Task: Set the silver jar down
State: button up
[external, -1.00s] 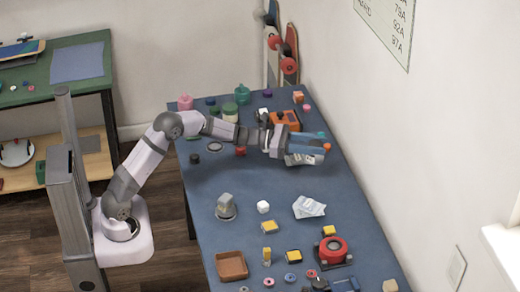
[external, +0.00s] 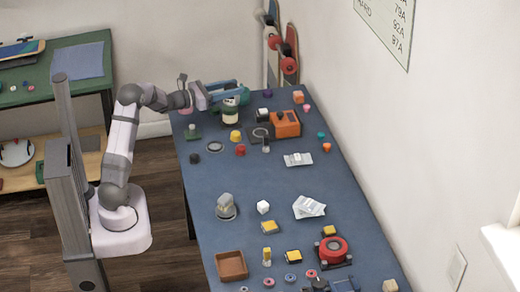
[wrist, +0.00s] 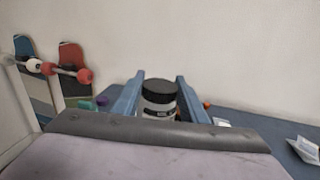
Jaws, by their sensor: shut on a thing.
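The silver jar (wrist: 159,98), with a black lid and a dark label on its pale body, stands upright between the two blue fingers in the wrist view. My gripper (wrist: 158,90) is shut on it. In the external view my gripper (external: 230,92) is over the far left part of the blue table. The jar's pale body (external: 231,115) shows below the fingers there. Its lower end is hidden in the wrist view, and I cannot tell whether it touches the table.
An orange machine (external: 286,125) stands to the right of the jar. A yellow piece (external: 235,135), a red piece (external: 240,151) and a ring (external: 215,146) lie nearer the front. The middle of the table (external: 250,180) is mostly clear. Skateboards (wrist: 75,70) lean on the wall behind.

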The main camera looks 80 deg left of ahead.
jog(key=s+d+f+m+h+p, duration=0.15)
jog(key=s+d+f, duration=0.25)
jog(key=s, duration=0.5)
jog(key=s+d+m+g+h, duration=0.1)
jog(key=s+d+m+h, duration=0.15)
jog(key=d+h, duration=0.45)
jog(key=s+d+m+g+h, duration=0.1)
jog(key=d+m+h, duration=0.2)
jog(key=d, duration=0.8)
jog(key=shift+s+f+b, duration=0.15)
jog(key=shift+f+b, duration=0.75)
jog(key=shift+f, duration=3.95)
jog(key=shift+f, duration=0.1)
jog(key=o, duration=1.1)
